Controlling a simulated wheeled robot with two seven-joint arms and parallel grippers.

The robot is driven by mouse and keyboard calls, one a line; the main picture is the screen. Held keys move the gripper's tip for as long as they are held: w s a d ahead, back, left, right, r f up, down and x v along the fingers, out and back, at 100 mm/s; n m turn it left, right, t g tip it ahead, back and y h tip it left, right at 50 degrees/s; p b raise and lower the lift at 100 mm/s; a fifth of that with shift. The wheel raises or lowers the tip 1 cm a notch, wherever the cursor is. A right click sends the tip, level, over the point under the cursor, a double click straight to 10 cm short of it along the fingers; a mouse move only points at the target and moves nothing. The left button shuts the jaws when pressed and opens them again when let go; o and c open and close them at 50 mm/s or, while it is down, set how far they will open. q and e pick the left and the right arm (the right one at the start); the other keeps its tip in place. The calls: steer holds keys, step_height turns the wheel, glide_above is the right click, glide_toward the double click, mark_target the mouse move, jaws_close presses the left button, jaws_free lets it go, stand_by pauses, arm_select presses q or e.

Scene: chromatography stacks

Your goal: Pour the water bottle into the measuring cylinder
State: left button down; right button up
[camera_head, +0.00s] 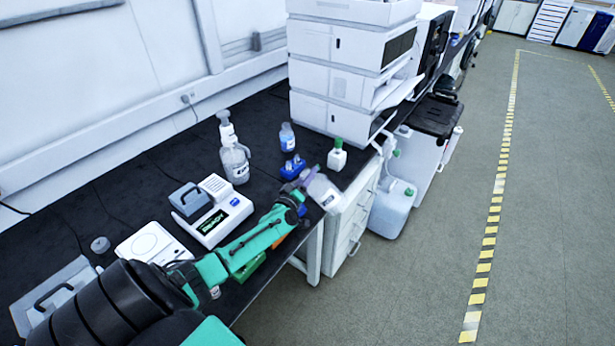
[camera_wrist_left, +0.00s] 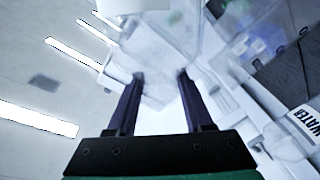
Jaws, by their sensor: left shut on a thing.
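My left gripper (camera_head: 306,178) reaches over the front right corner of the bench and is shut on a clear bottle (camera_head: 325,192) with a pale label. The bottle looks tilted in the head view. In the left wrist view, the two dark fingers (camera_wrist_left: 157,78) stand on either side of a clear, blurred body (camera_wrist_left: 160,52). A label reading "WATER" (camera_wrist_left: 304,121) shows at the right of the wrist view; I cannot tell which vessel bears it. I cannot make out a measuring cylinder in either view. My right gripper is not in view.
A large clear bottle (camera_head: 234,162) with a white top stands left on the black bench (camera_head: 150,180). A small blue-labelled bottle (camera_head: 287,138), blue rack (camera_head: 292,168) and green-capped bottle (camera_head: 337,156) stand behind my gripper. White instrument stacks (camera_head: 345,75) rise beyond. A "READY" device (camera_head: 212,212) sits left.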

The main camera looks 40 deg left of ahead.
arm_select(q)
steer(key=shift+r, duration=0.1)
steer(key=shift+a+f+n+b, duration=0.15)
steer(key=shift+f+n+b, duration=0.35)
steer(key=shift+b, duration=0.2)
steer(key=shift+r, duration=0.1)
steer(key=shift+f+n+b, duration=0.2)
steer(key=shift+n+b, duration=0.3)
steer(key=shift+n, duration=0.1)
steer(key=shift+a+r+n, duration=0.1)
steer(key=shift+n, duration=0.6)
